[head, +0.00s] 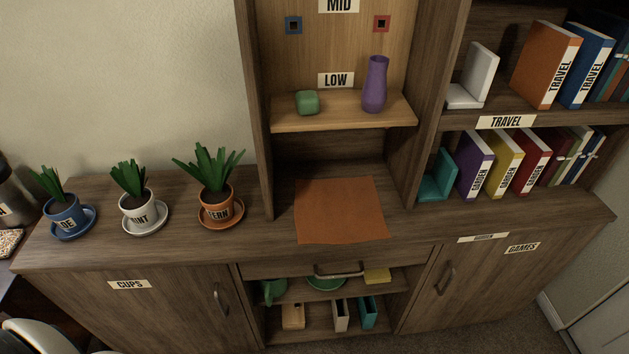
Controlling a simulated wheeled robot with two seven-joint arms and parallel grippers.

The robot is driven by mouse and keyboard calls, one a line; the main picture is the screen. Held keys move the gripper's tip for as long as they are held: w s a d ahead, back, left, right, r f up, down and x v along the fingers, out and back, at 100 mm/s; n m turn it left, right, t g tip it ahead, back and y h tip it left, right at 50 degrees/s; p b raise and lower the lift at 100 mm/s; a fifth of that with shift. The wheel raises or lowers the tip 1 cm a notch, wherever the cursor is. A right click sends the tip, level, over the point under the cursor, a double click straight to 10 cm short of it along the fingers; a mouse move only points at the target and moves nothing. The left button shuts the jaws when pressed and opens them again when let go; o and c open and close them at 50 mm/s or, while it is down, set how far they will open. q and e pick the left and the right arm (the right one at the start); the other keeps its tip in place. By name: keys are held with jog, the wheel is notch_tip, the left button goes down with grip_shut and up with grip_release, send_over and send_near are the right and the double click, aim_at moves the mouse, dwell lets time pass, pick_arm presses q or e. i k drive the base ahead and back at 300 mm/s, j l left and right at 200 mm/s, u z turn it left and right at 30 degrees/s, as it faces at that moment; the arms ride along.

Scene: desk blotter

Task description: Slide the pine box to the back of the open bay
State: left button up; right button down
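A small light-wood box (293,317), which looks like the pine box, stands on the lower level of the open bay (317,328) in the middle of the cabinet. It is on the left side of that level, close to the front. A dark opening or notch shows near its top. The back of the bay is in shadow under the shelf above, so its depth is hard to tell. Neither of my grippers is in view.
A pale holder (340,315) and a teal holder (368,312) stand right of the box. A green mug (273,290), green plate (325,283) and yellow item (377,275) sit above. A drawer handle (339,271) juts out overhead. Doors flank the bay.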

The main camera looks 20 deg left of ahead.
aim_at(299, 325)
jog(key=u, duration=0.9)
